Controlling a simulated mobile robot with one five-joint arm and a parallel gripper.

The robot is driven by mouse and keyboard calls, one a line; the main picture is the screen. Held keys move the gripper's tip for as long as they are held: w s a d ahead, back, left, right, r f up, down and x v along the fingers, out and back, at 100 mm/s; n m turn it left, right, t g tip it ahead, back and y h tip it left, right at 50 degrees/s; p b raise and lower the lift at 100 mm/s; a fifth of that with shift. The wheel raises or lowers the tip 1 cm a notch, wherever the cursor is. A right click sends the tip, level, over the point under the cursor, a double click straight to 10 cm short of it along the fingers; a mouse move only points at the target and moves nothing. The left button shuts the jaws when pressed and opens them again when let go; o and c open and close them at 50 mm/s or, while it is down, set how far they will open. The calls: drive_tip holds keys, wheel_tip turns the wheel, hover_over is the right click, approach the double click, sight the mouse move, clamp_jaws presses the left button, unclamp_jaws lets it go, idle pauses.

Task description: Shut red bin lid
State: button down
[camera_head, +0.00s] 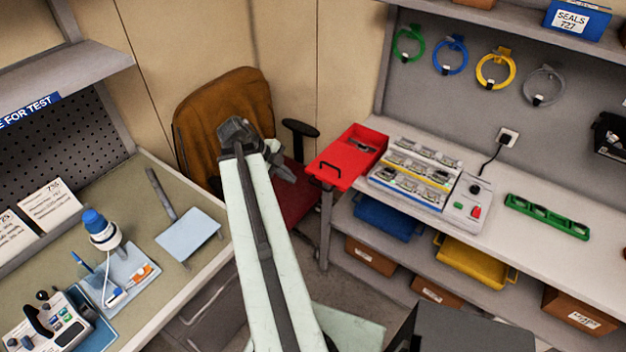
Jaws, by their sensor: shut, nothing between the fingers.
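The red bin (372,136) stands at the left end of the right-hand bench. Its inside shows at the back, with a small grey item in it. A flat red lid panel (335,165) with a black handle lies at the front, toward the bench edge; the bin looks open. My arm reaches up through the middle of the view. My gripper (286,174) is at its far end, left of the bin and apart from it. It is shut and empty; its fingertips are small and hard to make out.
A brown chair (222,105) with a dark armrest (300,128) stands behind my gripper. Right of the bin are a rack of small devices (413,172) and a grey unit with buttons (467,204). A left-hand bench (150,262) holds papers and instruments.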

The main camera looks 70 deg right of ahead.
drive_tip(key=s+d+f+b, duration=0.5)
drive_tip(key=d+f+b, duration=0.2)
drive_tip(key=f+b, duration=0.2)
drive_tip(key=shift+s, duration=0.15)
drive_tip(key=shift+f, duration=0.1)
